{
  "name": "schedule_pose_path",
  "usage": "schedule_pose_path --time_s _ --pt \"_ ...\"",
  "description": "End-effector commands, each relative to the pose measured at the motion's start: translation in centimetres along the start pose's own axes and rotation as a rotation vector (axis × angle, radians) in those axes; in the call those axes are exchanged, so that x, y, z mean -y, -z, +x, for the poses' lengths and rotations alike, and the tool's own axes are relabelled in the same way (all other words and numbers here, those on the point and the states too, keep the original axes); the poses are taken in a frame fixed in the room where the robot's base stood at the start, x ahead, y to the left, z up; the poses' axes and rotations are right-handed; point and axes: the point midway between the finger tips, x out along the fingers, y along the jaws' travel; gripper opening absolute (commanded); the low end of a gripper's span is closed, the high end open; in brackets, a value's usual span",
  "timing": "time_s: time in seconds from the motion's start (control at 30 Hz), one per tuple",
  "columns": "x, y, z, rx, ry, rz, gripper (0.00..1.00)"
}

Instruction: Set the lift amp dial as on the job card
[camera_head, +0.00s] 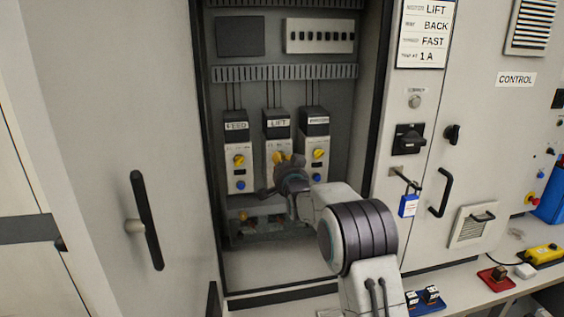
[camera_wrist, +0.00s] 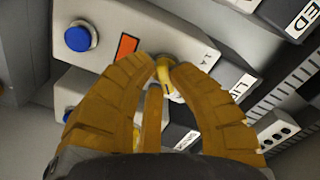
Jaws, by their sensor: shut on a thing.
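The job card (camera_head: 426,36) on the cabinet at the upper right reads LIFT, BACK, FAST and 1 A. Inside the open cabinet stand three units labelled FEED, LIFT and a third I cannot read clearly. The LIFT unit (camera_head: 279,124) is in the middle. My gripper (camera_head: 284,163) is at its front, in line with the dial. In the wrist view, the yellow fingers of my gripper (camera_wrist: 164,68) are shut on the yellow dial (camera_wrist: 166,78), which is partly hidden between them.
The FEED unit (camera_head: 238,158) and the right-hand unit (camera_head: 316,150) stand close on either side. The LIFT unit's blue button (camera_wrist: 78,38) is near the fingers. A blue padlock (camera_head: 408,206) hangs on the panel at the right. The open door's black handle (camera_head: 147,220) is at the left.

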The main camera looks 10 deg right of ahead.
Motion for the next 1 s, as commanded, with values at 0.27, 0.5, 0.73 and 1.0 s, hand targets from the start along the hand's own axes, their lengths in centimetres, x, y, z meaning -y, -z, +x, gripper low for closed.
schedule_pose_path --time_s 0.27,0.5,0.73,1.0 --pt "-0.02 -0.02 0.0 -0.001 0.001 -0.01 0.0" --pt "-0.32 -0.23 0.01 -0.003 0.003 -0.098 0.0" --pt "-0.57 -0.37 0.0 -0.007 0.005 -0.272 0.0" --pt "-0.46 -0.21 -0.01 -0.009 0.004 -0.506 0.0"
